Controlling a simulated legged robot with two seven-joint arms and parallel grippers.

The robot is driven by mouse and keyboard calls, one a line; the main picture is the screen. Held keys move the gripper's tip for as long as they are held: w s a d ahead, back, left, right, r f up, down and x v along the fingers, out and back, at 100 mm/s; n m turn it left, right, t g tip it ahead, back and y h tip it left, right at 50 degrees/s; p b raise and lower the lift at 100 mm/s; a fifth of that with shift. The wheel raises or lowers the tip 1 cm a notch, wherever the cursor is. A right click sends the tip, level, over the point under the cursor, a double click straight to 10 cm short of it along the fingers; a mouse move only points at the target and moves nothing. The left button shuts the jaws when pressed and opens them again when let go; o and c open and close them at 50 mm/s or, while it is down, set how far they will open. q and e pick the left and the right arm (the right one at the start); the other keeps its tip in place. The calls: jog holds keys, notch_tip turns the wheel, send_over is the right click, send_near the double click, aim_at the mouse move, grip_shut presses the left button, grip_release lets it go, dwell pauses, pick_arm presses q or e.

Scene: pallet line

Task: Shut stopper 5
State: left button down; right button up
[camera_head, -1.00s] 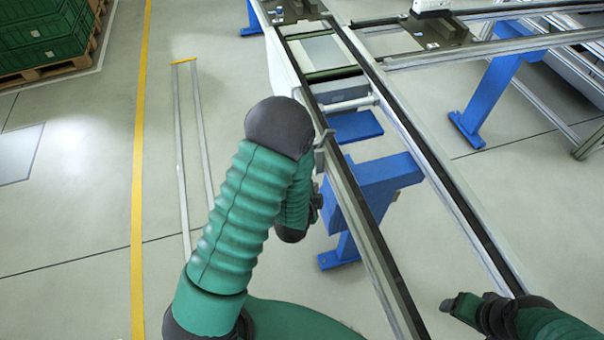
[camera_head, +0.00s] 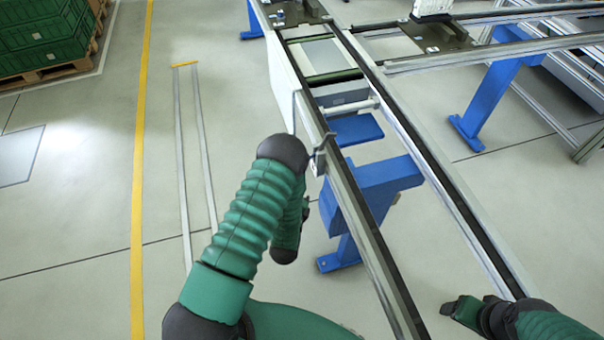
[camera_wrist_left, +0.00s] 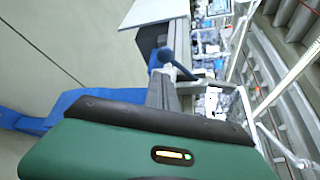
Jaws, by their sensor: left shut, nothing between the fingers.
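A small grey bracket (camera_head: 322,150) stands on the outer side of the near conveyor rail (camera_head: 345,195), just right of my left arm's dark joint. It may be stopper 5, but no label is readable. In the left wrist view a dark blue ball-ended lever (camera_wrist_left: 168,57) sits beside a rail, beyond the green housing. My left gripper (camera_head: 306,208) is mostly hidden behind my forearm, beside the rail and below the bracket; it is shut and empty. My right gripper (camera_head: 460,307) is at the lower right, by the far rail; its fingers are not clear.
Carriers (camera_head: 440,37) sit on the conveyor at the top, one bearing a white block (camera_head: 432,7). Blue supports (camera_head: 370,190) stand under the rails. Green crates (camera_head: 40,40) on a pallet are at upper left. The floor left of the rail is open.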

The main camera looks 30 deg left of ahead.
pick_arm(q)
jog(key=x, duration=0.5)
jog(key=shift+f, duration=0.1)
jog(key=shift+a+p, duration=0.1)
jog(key=shift+p, duration=0.2)
